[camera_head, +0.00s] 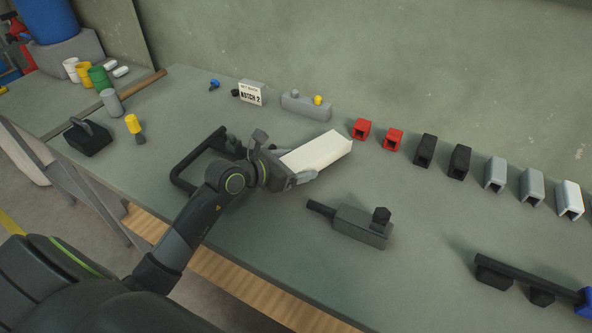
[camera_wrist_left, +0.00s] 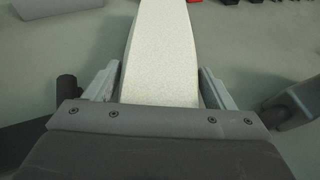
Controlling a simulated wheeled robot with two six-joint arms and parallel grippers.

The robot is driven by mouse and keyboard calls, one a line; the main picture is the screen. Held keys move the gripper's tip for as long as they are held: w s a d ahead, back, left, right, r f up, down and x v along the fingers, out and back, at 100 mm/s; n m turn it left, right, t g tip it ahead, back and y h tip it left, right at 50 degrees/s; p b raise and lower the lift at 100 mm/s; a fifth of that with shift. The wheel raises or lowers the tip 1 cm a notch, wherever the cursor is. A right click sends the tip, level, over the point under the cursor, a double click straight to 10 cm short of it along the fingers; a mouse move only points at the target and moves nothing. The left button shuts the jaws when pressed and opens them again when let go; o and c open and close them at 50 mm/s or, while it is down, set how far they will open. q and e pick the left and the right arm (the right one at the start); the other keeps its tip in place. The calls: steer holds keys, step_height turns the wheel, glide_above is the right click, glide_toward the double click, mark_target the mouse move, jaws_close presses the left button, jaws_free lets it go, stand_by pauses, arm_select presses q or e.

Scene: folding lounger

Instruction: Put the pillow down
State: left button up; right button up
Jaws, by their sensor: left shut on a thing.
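The pillow (camera_head: 319,152) is a white, long, padded block. My left gripper (camera_head: 296,171) is shut on its near end, and the pillow points away toward the back right. In the left wrist view the pillow (camera_wrist_left: 162,50) lies between the two grey fingers (camera_wrist_left: 160,85) and runs off the top edge. I cannot tell whether its underside touches the bench. My right gripper is not in view.
A black frame (camera_head: 200,157) lies behind my left arm on the green bench (camera_head: 330,270). A grey clamp-like tool (camera_head: 362,225) lies to the right. Red clips (camera_head: 361,128), dark clips (camera_head: 425,150) and grey clips (camera_head: 495,174) line the wall. A sign (camera_head: 251,94) stands at the back.

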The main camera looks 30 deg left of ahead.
arm_select(q)
steer(key=shift+f, duration=1.15)
steer(key=shift+f, duration=0.1)
steer(key=o, duration=1)
steer(key=shift+o, duration=0.2)
